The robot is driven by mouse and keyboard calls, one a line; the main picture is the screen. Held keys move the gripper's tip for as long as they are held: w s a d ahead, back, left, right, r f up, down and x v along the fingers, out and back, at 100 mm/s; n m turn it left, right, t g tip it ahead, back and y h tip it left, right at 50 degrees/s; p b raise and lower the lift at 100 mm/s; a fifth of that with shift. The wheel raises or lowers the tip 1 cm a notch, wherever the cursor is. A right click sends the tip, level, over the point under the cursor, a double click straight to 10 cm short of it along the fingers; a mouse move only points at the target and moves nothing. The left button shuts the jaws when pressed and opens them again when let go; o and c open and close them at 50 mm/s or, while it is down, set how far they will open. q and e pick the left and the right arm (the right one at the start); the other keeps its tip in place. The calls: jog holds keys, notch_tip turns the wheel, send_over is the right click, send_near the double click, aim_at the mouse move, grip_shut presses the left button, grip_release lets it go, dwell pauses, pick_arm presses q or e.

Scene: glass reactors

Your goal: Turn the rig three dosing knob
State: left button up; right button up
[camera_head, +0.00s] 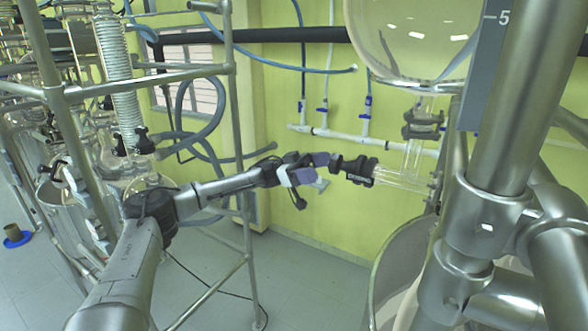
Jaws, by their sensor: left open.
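A black knob-like fitting (358,171) with pale lettering sits at the left end of a horizontal clear glass tube (403,176), right of centre. My left gripper (325,170) is at the end of my arm, which comes in from the lower left. Its purple-tinted jaws are open and lie just left of the black fitting, pointing at it. I cannot tell whether they touch it. No rig number three can be read here. My right gripper is not in view.
A large round glass vessel (420,35) hangs at the top right. Thick metal frame tubes (490,215) stand at right, beside a grey plate marked 5 (490,60). Another metal frame (235,120) with hoses and glassware stands at left. A white pipe (350,137) runs along the yellow wall.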

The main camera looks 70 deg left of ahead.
pick_arm(q)
jog(key=v, duration=0.7)
jog(key=shift+b, duration=0.35)
jog(key=shift+s, duration=0.1)
dwell(6.8)
